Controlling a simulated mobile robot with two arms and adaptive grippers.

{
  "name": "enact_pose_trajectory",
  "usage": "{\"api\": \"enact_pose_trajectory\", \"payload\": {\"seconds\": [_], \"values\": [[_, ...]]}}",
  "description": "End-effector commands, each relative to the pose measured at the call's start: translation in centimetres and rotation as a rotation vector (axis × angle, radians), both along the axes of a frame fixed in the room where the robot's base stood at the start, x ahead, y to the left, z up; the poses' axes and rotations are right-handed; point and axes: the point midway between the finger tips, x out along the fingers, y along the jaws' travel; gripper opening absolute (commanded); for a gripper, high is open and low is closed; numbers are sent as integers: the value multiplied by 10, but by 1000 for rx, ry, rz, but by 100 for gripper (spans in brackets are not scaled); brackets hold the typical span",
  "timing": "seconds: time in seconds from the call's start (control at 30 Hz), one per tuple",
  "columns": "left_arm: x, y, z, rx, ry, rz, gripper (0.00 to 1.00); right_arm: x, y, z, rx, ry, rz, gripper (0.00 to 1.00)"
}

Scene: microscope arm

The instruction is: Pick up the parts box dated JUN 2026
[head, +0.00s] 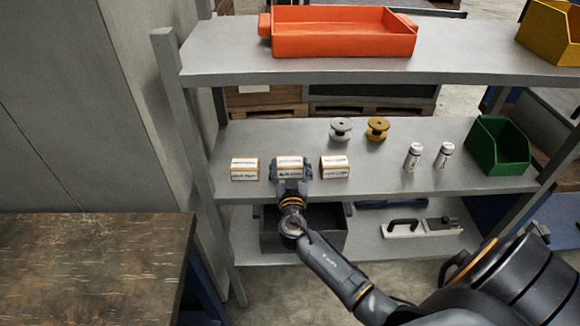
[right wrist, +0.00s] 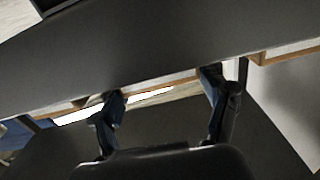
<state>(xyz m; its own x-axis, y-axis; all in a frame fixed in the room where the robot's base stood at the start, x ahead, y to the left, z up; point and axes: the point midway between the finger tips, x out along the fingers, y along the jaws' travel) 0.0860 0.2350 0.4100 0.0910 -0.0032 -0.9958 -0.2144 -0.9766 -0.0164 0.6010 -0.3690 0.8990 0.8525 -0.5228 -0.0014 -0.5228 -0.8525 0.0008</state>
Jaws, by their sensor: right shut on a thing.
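Three small white-and-brown parts boxes stand in a row on the middle shelf: a left box (head: 245,169), a middle box (head: 289,163) and a right box (head: 335,167). Their printed labels are too small for me to read the dates. My right gripper (head: 291,172) reaches in from the front and is shut on the middle box, one finger on each side. In the right wrist view the fingers (right wrist: 163,97) flank the box, which shows only in part between them. I cannot tell whether the box is lifted off the shelf. My left gripper is not in view.
The grey middle shelf (head: 390,178) also holds two spools (head: 341,129), two white cylinders (head: 413,156) and a green bin (head: 498,146). An orange tray (head: 340,35) sits on the shelf above. A dark table (head: 90,265) stands at left. The neighbouring boxes are close on both sides.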

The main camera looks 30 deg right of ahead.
Motion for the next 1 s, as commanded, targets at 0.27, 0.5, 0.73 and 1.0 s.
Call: {"api": "enact_pose_trajectory", "payload": {"seconds": [0.27, 0.5, 0.73, 1.0], "values": [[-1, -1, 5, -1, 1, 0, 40, 0, 0, 30, 2, -8, 0, 28], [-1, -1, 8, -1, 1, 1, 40, -28, 1, 65, 1, -6, 0, 28], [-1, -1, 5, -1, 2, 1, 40, -63, 2, 94, 2, -3, 0, 28], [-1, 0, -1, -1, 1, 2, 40, -109, 3, 115, 0, -4, 0, 28]]}}
